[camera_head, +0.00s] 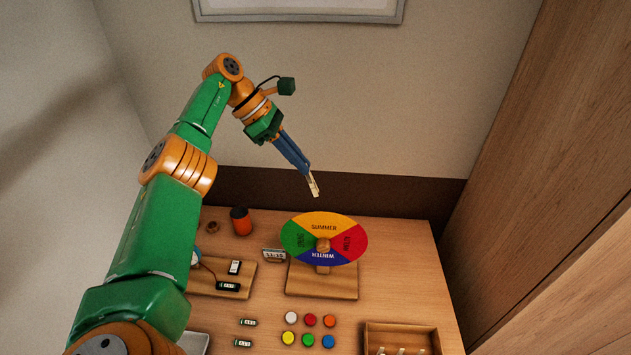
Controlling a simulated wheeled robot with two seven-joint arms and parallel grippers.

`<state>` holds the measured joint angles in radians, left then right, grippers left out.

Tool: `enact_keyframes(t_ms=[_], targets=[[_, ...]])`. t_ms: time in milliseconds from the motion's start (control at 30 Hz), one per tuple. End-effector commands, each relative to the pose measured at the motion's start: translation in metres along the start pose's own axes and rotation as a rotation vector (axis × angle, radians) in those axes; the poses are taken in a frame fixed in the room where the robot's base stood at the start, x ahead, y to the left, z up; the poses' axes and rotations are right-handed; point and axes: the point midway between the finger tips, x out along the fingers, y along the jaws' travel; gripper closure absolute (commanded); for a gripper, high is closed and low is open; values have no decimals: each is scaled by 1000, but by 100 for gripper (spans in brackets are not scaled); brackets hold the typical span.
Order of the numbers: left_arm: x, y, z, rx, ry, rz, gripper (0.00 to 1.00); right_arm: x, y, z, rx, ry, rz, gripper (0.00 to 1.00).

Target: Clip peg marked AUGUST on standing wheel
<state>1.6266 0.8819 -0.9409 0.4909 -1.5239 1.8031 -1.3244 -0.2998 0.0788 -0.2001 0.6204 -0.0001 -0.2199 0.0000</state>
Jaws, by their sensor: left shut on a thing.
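The standing wheel (298,244) has coloured sectors with words such as SUMMER and WINTER. It stands on a wooden base (322,284) on the table. My left gripper (312,183) is above and behind the wheel's top edge in the picture, apart from it. It is shut on a small pale peg (315,188), which points downward. Any word on the peg is too small to read. My right gripper is not in view.
Several coloured discs (309,340) lie in front of the wheel. A wooden tray (402,329) with pale pieces is at the front right. A wooden board (204,279) with dark pieces and an orange cup (241,221) stand at left. The table right of the wheel is clear.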

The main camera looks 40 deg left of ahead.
Motion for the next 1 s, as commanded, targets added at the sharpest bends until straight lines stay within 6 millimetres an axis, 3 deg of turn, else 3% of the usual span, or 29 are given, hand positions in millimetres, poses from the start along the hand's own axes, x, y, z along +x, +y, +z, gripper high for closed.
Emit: enact_keyframes(t_ms=[133,333,533,1000], targets=[[0,1,-2,-5,-3,1,100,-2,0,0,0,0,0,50],[23,1,-10,-5,-1,1,100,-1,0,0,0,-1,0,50],[43,1,-16,-4,-3,2,100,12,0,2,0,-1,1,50],[46,1,-16,-5,-3,3,100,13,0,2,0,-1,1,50]])
